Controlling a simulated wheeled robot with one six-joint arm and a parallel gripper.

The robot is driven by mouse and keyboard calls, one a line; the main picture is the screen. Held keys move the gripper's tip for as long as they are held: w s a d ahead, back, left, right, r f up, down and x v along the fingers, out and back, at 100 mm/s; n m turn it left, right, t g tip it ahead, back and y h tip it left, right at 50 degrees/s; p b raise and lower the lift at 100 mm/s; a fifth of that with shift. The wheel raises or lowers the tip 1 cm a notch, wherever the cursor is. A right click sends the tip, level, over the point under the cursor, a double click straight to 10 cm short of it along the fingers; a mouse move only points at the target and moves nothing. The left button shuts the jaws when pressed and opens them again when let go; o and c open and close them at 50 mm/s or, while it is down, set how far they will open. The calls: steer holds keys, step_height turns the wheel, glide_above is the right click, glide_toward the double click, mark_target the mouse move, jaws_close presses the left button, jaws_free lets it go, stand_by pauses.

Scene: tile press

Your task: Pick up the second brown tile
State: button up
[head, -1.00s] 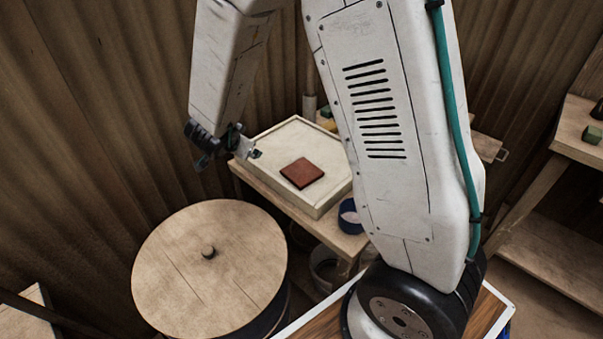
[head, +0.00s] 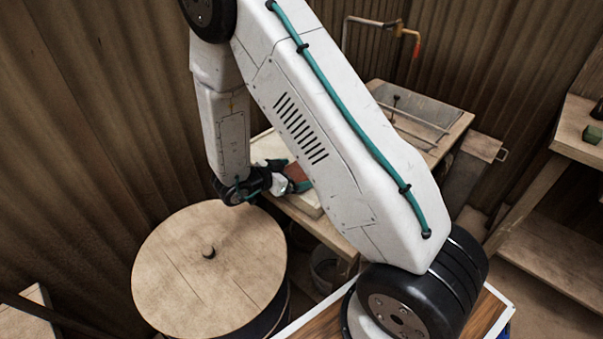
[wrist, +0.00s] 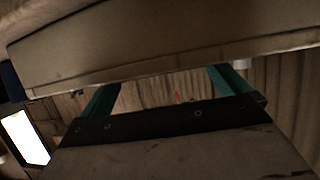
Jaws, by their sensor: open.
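The brown tile (head: 296,172) lies on the pale tray (head: 268,148) in the head view. It is partly hidden by my arm and gripper. My gripper (head: 298,186) is open, with teal fingers, and sits low at the tray's left side close to the tile. I cannot tell whether it touches the tile. In the wrist view the two teal fingers of my gripper (wrist: 165,88) are apart. A pale slab-like side (wrist: 160,45), probably the tray's, fills the upper part there. No tile shows in the wrist view.
A round wooden lid (head: 215,270) with a small knob stands at the front left, just below my wrist. A wooden bench (head: 335,238) carries the tray. A bench with a metal frame (head: 415,110) is behind my arm. A shelf (head: 575,130) stands at right.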

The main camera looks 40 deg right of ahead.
steer(key=shift+d+f, duration=0.2)
steer(key=shift+d, duration=0.3)
steer(key=c, duration=0.9)
steer(key=shift+c, duration=0.2)
steer(key=shift+w+r, duration=0.1)
steer(key=shift+r, duration=0.1)
